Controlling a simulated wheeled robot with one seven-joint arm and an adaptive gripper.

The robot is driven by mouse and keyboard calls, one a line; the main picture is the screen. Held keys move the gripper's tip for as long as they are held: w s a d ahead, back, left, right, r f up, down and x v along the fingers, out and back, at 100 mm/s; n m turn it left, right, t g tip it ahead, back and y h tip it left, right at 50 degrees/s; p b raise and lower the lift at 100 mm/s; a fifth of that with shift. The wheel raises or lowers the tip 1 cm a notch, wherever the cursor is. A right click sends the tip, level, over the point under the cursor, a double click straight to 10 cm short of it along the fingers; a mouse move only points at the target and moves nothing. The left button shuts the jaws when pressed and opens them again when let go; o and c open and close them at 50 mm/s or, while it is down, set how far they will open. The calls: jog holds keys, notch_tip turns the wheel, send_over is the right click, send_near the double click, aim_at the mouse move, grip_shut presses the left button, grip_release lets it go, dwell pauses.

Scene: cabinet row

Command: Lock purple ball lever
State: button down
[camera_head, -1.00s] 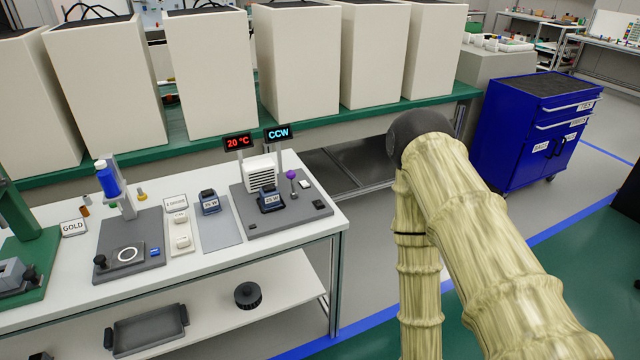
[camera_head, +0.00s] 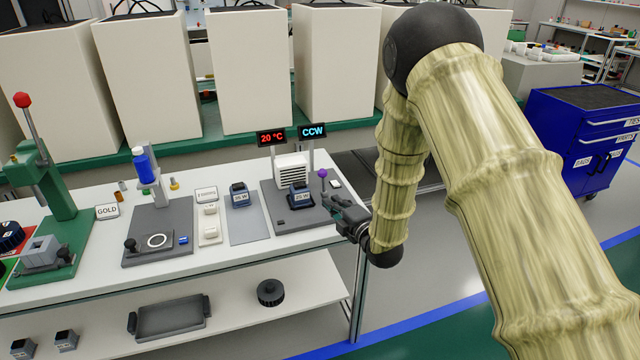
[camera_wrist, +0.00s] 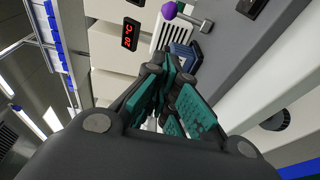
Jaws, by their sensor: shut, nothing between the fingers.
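The purple ball lever (camera_head: 323,173) stands upright at the right part of a dark grey station plate (camera_head: 262,197) on the white table. In the wrist view the purple ball (camera_wrist: 169,11) shows at the top, just beyond the fingertips and apart from them. My gripper (camera_head: 335,205) is at the right end of the table, low beside the plate and in front of the lever. In the wrist view my gripper (camera_wrist: 172,62) has its teal-padded fingers together with nothing between them. The lever's base is partly hidden by my gripper in the head view.
On the plate are a white vented unit (camera_head: 291,172) and a 25 W block (camera_head: 299,197). Behind stand a red 20 °C display (camera_head: 271,137) and a CCW display (camera_head: 312,131) on posts. A blue cabinet (camera_head: 585,140) is at the right. A lower shelf (camera_head: 230,300) runs below.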

aim_at(323, 180)
jog(key=p+x, duration=0.2)
jog(key=x, duration=0.7)
jog(key=shift+w+a+r, duration=0.1)
jog(key=shift+w+a, duration=0.1)
jog(key=shift+w, duration=0.15)
jog(key=shift+w+d, duration=0.15)
jog(key=shift+w, duration=0.4)
jog(key=shift+w+d, duration=0.15)
jog(key=shift+w, duration=0.4)
jog(key=shift+w+d+f+p, duration=0.1)
jog(key=shift+w+p, duration=0.1)
jog(key=shift+w, duration=0.25)
jog(key=shift+w+d+f+p, duration=0.1)
jog(key=shift+w+p, duration=0.05)
jog(key=shift+w, duration=0.25)
jog(key=shift+d, duration=0.1)
